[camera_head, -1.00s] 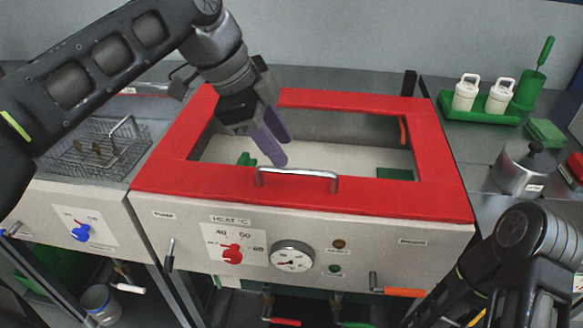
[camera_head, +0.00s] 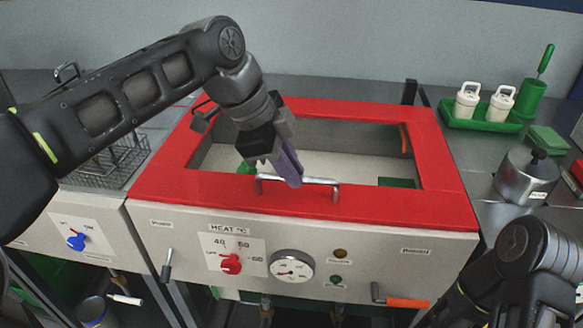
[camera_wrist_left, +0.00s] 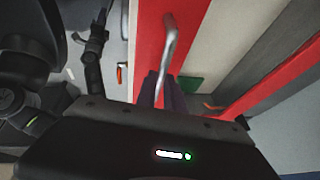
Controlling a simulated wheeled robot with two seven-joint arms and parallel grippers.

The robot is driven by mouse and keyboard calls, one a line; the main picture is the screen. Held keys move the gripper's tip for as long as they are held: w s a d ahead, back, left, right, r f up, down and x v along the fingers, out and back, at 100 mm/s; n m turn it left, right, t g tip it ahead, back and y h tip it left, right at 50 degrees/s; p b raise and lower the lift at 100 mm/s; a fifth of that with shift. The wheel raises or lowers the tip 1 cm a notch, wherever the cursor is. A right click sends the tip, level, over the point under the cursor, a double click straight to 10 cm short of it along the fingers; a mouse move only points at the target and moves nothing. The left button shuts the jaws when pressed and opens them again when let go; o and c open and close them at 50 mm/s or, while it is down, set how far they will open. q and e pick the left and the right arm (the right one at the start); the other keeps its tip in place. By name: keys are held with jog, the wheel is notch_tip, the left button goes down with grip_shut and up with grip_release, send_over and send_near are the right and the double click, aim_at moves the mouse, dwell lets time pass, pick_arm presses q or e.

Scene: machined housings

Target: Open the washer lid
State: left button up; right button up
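The washer lid (camera_head: 447,165) is a red frame with a window, lying flat over the washer's opening. A metal bar handle (camera_head: 325,182) stands on its front edge. My left gripper (camera_head: 292,180) is at the handle's middle, pointing down. In the left wrist view the handle (camera_wrist_left: 168,45) runs down between the two purple fingers (camera_wrist_left: 162,90), which lie close on both sides of it. The gripper looks shut on the handle. My right arm shows at the lower right of the head view; its fingers cannot be made out clearly.
The washer's front panel has a red heat knob (camera_head: 231,264), a gauge (camera_head: 292,266) and an orange-handled lever (camera_head: 405,302). A wire basket (camera_head: 105,165) sits to the left. A green tray (camera_head: 455,118) with white bottles and a steel pot (camera_head: 525,178) stand to the right.

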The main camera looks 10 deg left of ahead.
pick_arm(q)
grip_shut()
dwell(1.0)
